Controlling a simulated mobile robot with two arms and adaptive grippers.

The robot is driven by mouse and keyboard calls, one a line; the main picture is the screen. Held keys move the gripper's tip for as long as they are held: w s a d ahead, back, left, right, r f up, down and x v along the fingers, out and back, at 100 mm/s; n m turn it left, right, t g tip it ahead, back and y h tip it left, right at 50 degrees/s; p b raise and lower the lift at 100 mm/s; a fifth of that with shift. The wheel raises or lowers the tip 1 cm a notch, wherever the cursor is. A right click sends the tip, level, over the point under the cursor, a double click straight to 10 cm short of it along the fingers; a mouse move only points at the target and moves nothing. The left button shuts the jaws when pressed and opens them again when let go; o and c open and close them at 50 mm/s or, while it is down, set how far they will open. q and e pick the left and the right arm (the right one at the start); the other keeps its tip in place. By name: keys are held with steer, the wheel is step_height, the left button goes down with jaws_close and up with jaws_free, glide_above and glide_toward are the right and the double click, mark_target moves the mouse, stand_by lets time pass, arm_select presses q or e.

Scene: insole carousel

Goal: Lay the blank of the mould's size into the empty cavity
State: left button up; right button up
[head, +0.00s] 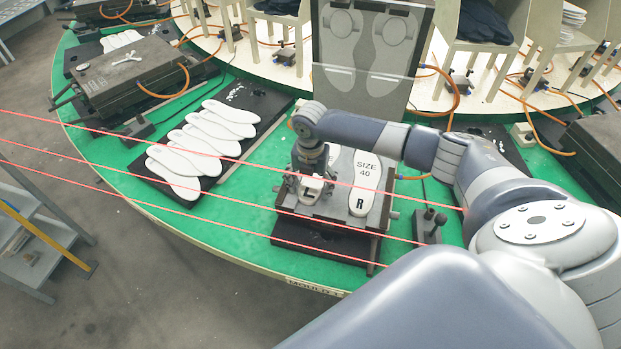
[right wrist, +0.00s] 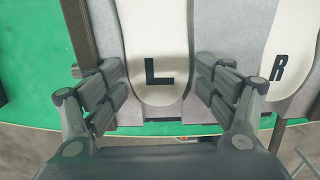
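The open mould's grey base (head: 328,208) stands at the front of the green carousel. A white blank marked R and SIZE 40 (head: 363,182) lies in its right cavity. A white blank marked L lies on the left side, seen in the right wrist view (right wrist: 158,50); whether it is fully seated I cannot tell. In the head view my wrist partly hides it. My right gripper (head: 311,196) is low over the left blank's rounded end. In the right wrist view its fingers (right wrist: 163,85) are spread on both sides of the blank, with small gaps. My left gripper is out of view.
The mould's raised lid (head: 371,75) stands behind the base. A black board (head: 235,95) with several white blanks (head: 190,150) lies to the left. A closed mould (head: 135,72) sits farther left. Red beam lines (head: 130,199) cross in front. A small lever post (head: 430,225) stands right of the mould.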

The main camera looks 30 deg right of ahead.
stand_by(0.6)
steer(key=shift+r, duration=0.2)
step_height(320, 180, up, 12)
steer(key=shift+f, duration=0.15)
steer(key=shift+s+f, duration=0.1)
stand_by(0.6)
